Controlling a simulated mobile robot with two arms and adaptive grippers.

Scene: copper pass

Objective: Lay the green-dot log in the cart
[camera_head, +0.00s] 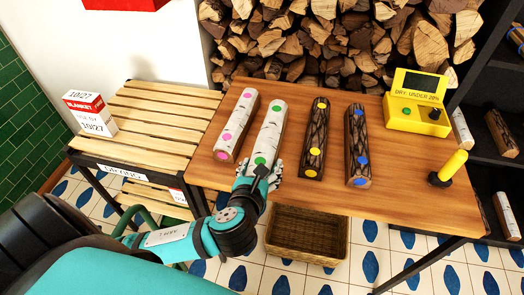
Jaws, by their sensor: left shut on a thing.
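The green-dot log (266,130) is pale birch bark with green dots on its top and near end. It lies on or just above the wooden table (400,195), its far end toward the stacked wood. My left gripper (260,170) is shut on its near end, and its fingers partly hide that end. My right gripper is not in view. I cannot clearly make out a cart; a green curved tube (126,216) shows behind my left arm, below the slatted bench.
A pink-dot log (236,125) lies close on the left. A yellow-dot log (315,138) and a blue-dot log (357,147) lie right. A yellow meter (415,113) stands at the back right. The slatted bench (155,125) is mostly clear. A wicker basket (306,234) sits below.

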